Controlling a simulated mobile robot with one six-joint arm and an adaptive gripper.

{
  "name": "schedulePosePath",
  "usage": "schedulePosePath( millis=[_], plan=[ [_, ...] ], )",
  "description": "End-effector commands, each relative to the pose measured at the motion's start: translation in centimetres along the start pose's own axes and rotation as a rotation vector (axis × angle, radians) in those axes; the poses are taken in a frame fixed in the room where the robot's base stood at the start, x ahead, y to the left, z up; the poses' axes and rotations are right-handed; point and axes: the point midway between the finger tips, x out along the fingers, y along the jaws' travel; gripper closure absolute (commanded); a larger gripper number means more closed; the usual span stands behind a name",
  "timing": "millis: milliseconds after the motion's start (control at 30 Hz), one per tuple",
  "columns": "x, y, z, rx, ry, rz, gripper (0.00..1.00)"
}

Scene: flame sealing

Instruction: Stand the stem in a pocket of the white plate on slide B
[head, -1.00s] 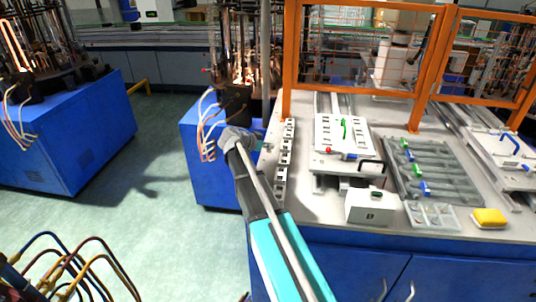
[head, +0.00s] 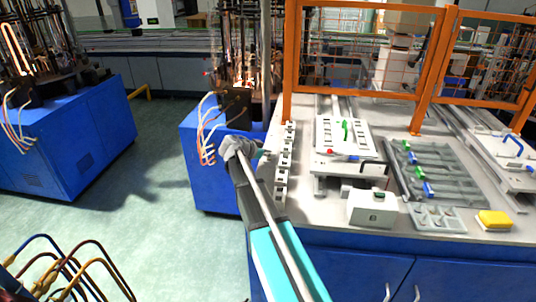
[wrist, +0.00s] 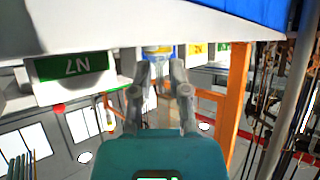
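The white plate (head: 361,147) lies on the slide behind the white box marked B (head: 372,208). It has rows of dark pockets down both sides. A slim green piece (head: 345,129) shows near its middle; I cannot tell for sure whether it is the stem. My gripper's fingers (wrist: 164,60) show in the wrist view with a gap between them. A small white, blue and yellow patch shows at their tips; I cannot tell whether it is held or behind them. In the head view my arm reaches up left of the bench, well away from the plate, and its fingers are hidden.
A grey tray (head: 463,186) with clear tubes and green and blue pieces lies right of the slide. A small compartment tray (head: 437,219) and a yellow block (head: 494,219) are in front. An orange mesh guard (head: 360,94) stands behind. A slotted rail (head: 283,165) runs along the left bench edge.

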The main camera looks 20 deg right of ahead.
Motion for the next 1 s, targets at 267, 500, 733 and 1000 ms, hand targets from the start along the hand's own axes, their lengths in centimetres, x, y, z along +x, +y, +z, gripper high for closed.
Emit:
schedulePosePath(
  millis=[267, 500, 733, 1000],
  plan=[
    [0.0, 0.0, 0.0, 0.0, 0.0, 0.0, 0.57],
    [-0.1, 0.0, -0.2, 0.0, 0.0, 0.0, 0.57],
    [-1.5, 0.0, -0.5, -0.001, 0.0, -0.001, 0.57],
    [-5.6, 0.0, -0.6, -0.001, 0.0, -0.002, 0.57]
  ],
)
